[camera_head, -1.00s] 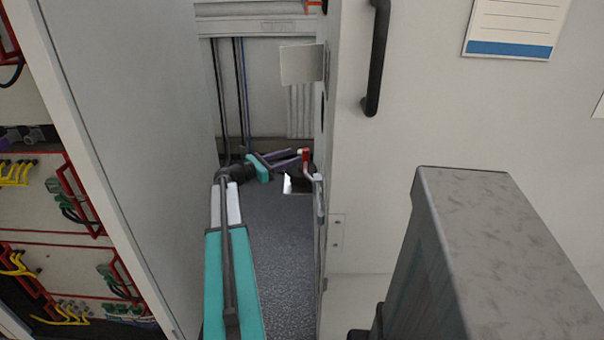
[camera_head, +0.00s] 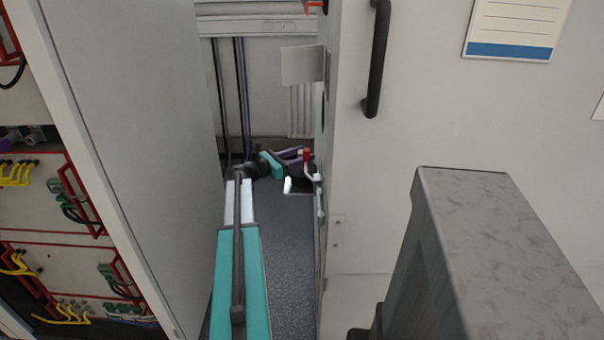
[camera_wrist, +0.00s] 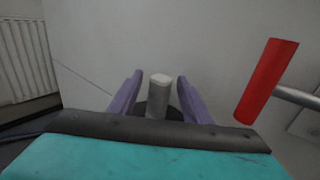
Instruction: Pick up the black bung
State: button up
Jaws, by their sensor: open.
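My gripper (camera_wrist: 159,84) is open in the wrist view, its two purple fingers on either side of a pale grey upright post (camera_wrist: 159,96). A dark, round piece (camera_wrist: 174,112), which may be the black bung, shows at the post's base between the fingers, partly hidden by my gripper body. I cannot tell whether post and dark piece are one object, or whether the fingers touch either. In the head view my gripper (camera_head: 306,156) is small beside the cabinet door's inner edge, and the bung cannot be made out.
A red-handled lever (camera_wrist: 267,80) is close to the right of my fingers; it also shows in the head view (camera_head: 306,156). The open cabinet door (camera_head: 345,190) borders the arm on the right, a tall grey panel (camera_head: 140,130) on the left. Cables (camera_head: 228,95) hang behind.

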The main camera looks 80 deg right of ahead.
dwell(0.4)
grip_shut()
jog(key=shift+r, duration=0.1)
jog(key=shift+r, duration=0.75)
notch_tip(320, 180, up, 2)
jog(key=shift+r, duration=0.15)
jog(key=w+a, duration=0.3)
jog(key=a, duration=0.5)
jog(key=w+a, duration=0.3)
jog(key=a, duration=0.5)
jog(key=shift+w+a+f+b, duration=0.25)
jog(key=shift+w+a+b, duration=0.1)
jog(key=shift+w, duration=0.05)
jog(key=shift+r, duration=0.1)
